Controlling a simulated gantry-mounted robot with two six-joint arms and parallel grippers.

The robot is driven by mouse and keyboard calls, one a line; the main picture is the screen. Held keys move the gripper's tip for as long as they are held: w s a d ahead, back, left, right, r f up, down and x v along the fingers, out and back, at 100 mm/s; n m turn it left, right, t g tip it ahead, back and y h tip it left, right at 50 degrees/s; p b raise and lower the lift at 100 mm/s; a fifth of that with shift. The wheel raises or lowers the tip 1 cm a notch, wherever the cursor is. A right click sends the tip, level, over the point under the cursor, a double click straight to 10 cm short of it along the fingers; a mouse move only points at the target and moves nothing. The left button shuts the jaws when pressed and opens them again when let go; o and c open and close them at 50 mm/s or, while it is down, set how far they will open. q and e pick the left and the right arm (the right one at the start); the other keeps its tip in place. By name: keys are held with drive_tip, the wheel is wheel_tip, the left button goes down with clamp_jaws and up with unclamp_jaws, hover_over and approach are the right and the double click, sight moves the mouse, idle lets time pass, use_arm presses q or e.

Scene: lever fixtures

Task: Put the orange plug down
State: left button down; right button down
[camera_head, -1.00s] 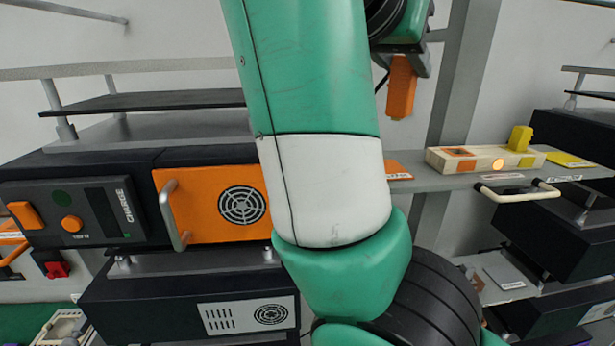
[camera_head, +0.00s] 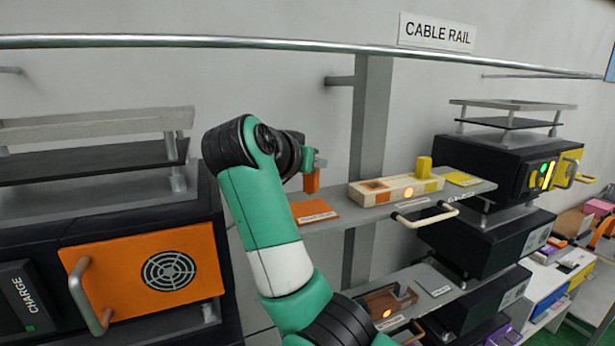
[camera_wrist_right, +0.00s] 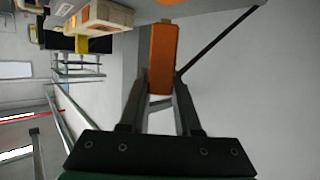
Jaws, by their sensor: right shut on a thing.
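The orange plug (camera_head: 311,183) hangs upright just above the orange pad (camera_head: 315,212) at the left end of the grey shelf (camera_head: 365,215). Whether it touches the pad cannot be told. My right gripper (camera_head: 317,162) is shut on the plug's upper part, and my wrist partly hides the grip. In the right wrist view the orange plug (camera_wrist_right: 163,55) sits between the two fingertips of the right gripper (camera_wrist_right: 160,88). My left gripper is in neither view.
A cream socket block (camera_head: 395,190) with a lit lamp and a yellow plug (camera_head: 424,168) stands right of the orange pad. A yellow pad (camera_head: 461,179) lies beyond it. A cream handle (camera_head: 428,217) juts from the shelf front. A black orange-fronted unit (camera_head: 130,255) stands left.

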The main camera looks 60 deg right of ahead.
sight(307, 181)
drive_tip(key=f, duration=0.1)
drive_tip(key=f+p, duration=0.1)
drive_tip(key=f, duration=0.1)
drive_tip(key=shift+w+d+f, duration=0.15)
drive_tip(key=shift+d+f, duration=0.1)
drive_tip(key=shift+d, duration=0.1)
drive_tip(key=shift+f, duration=0.2)
drive_tip(key=shift+f, duration=0.1)
drive_tip(key=shift+f, duration=0.1)
drive_tip(key=c, duration=0.6)
unclamp_jaws()
